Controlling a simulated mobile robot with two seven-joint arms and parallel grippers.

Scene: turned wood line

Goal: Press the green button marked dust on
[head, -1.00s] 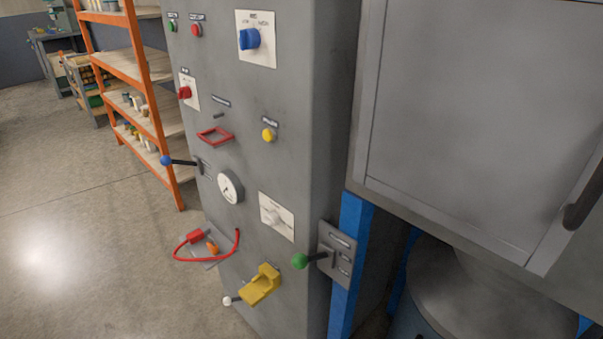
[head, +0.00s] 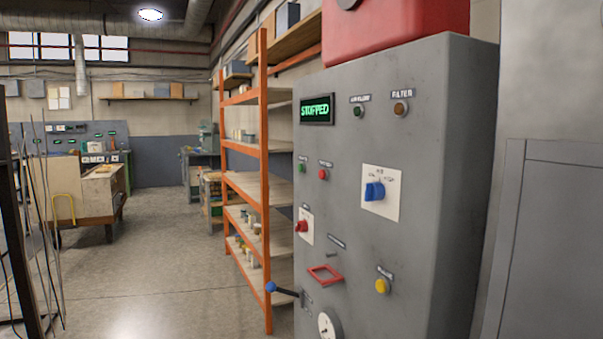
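A grey upright control cabinet (head: 400,140) stands at the right of the head view. A small green button (head: 302,168) sits on its front face, at the upper left below the display. The small label above it is too blurred to read surely. A red button (head: 323,174) is just right of it. A display (head: 317,110) above them reads STOPPED in green letters. Neither of my grippers is in view.
The cabinet also carries a blue selector (head: 375,191), a red switch (head: 301,226), a yellow button (head: 382,286) and a blue-knobbed lever (head: 271,287). An orange shelf rack (head: 264,180) stands behind at the left. Open floor (head: 150,290) lies left of the cabinet.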

